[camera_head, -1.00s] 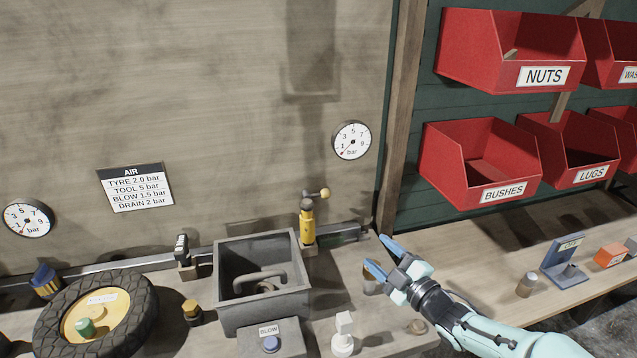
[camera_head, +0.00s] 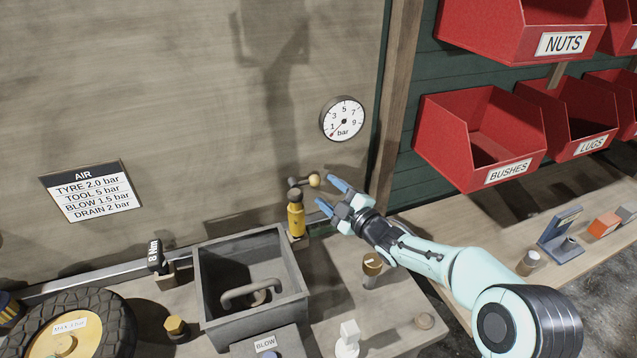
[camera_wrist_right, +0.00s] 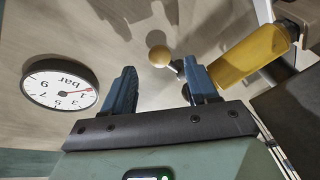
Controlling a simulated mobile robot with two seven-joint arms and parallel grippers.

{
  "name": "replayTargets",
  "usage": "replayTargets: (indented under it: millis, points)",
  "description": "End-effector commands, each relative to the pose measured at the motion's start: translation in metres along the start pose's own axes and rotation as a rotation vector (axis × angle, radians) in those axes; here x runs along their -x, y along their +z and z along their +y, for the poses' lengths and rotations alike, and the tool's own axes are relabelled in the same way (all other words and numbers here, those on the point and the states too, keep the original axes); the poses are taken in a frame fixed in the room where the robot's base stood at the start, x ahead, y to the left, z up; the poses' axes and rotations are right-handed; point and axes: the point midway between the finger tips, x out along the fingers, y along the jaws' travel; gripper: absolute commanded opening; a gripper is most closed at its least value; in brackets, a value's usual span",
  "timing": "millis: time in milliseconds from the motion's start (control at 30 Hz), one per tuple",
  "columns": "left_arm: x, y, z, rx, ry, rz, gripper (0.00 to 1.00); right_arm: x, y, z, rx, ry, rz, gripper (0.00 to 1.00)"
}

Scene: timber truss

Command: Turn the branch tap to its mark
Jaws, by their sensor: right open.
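The branch tap (camera_head: 296,214) is a yellow upright body with a dark top and a short lever ending in a pale yellow ball (camera_head: 314,180). It stands behind the grey bin's right back corner. My right gripper (camera_head: 328,192) is open and empty, its blue fingers just right of the ball and pointing at it. In the right wrist view the ball (camera_wrist_right: 160,56) lies ahead of the gap between the fingers (camera_wrist_right: 155,88), with the yellow body (camera_wrist_right: 250,52) to the right. I cannot make out a mark on the tap. My left gripper is out of view.
A round gauge (camera_head: 343,119) is on the wall above the gripper. The grey bin (camera_head: 205,290) stands below left of the tap. A brass-topped post (camera_head: 372,264) stands under my right arm. Red bins (camera_head: 480,135) hang at right.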

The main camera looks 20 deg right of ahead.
Motion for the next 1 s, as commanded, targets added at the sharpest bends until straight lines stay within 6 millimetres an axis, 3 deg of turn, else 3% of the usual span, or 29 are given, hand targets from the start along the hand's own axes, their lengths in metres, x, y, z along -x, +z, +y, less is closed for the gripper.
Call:
replayTargets:
  millis: [100,300,667,800,867,1000]
  points:
    - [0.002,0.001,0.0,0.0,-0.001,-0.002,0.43,-0.022,0.0,0.0,0.0,-0.001,0.0,0.58]
    - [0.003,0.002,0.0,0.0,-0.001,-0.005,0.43,-0.044,0.0,0.0,0.0,0.0,0.0,0.58]
    - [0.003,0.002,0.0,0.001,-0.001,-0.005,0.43,-0.048,0.0,0.0,0.001,0.0,-0.001,0.58]
    - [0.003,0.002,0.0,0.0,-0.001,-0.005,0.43,-0.048,0.0,0.0,0.001,0.0,-0.001,0.16]
    - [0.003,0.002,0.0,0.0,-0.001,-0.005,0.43,-0.048,0.001,0.0,0.0,0.0,-0.001,0.0]
    - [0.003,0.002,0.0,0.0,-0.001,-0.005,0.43,-0.048,0.0,0.0,0.001,0.0,-0.001,0.0]
